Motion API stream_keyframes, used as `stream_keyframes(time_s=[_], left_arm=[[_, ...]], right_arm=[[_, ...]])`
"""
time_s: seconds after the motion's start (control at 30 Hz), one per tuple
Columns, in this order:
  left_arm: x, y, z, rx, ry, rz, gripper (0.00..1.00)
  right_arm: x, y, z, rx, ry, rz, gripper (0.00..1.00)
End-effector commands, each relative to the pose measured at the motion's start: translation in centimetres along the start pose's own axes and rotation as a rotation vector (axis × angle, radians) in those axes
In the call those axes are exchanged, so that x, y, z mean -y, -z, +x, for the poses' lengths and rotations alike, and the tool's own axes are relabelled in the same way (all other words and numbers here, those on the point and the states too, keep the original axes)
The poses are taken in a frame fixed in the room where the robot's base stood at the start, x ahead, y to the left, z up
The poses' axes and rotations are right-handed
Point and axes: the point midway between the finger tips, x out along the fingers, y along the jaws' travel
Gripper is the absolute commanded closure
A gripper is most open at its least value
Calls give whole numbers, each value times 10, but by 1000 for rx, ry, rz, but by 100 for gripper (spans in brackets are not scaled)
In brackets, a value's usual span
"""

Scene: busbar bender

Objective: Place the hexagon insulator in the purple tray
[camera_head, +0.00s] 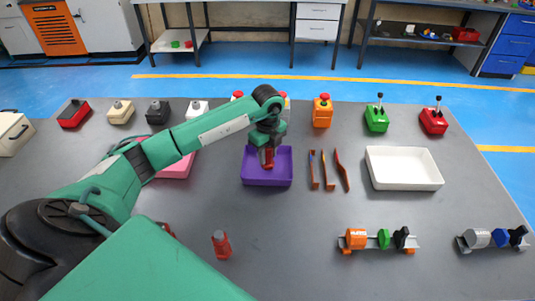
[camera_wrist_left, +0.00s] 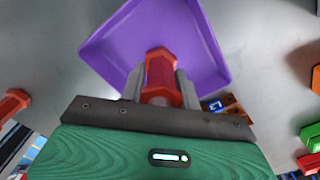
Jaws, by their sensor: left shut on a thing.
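My left gripper (camera_head: 267,152) is shut on a red hexagon insulator (camera_head: 267,159) at the purple tray. In the left wrist view the gripper's two grey fingers (camera_wrist_left: 160,88) flank the red insulator (camera_wrist_left: 161,70), with the purple tray (camera_wrist_left: 205,55) behind it. The purple tray (camera_head: 267,182) lies on the grey table and looks otherwise empty. I cannot tell whether the insulator touches the tray floor. Another red insulator (camera_head: 221,243) stands on the table in front. My right gripper is not in view.
A pink tray (camera_head: 175,172) lies left of the purple one, partly behind my arm. Several orange-brown bars (camera_head: 328,171) and a white tray (camera_head: 402,183) lie to the right. Coloured button boxes (camera_head: 322,113) line the back. Racks with parts (camera_head: 378,248) stand at front right.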

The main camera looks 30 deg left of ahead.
Motion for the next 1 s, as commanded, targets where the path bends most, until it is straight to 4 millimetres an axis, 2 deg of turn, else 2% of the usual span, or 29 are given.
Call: stream_keyframes(time_s=[0.1,0.43,0.47,0.57,0.83,1.0], left_arm=[[0,0,10,0,0,0,94],[0,0,15,0,1,0,94],[0,0,14,0,0,0,64],[0,0,14,0,0,0,46],[0,0,13,1,0,0,46],[1,-1,1,2,3,0,46]], right_arm=[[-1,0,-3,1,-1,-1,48],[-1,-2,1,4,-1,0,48],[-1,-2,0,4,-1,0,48],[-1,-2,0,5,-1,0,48],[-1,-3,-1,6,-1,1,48],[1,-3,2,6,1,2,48]])
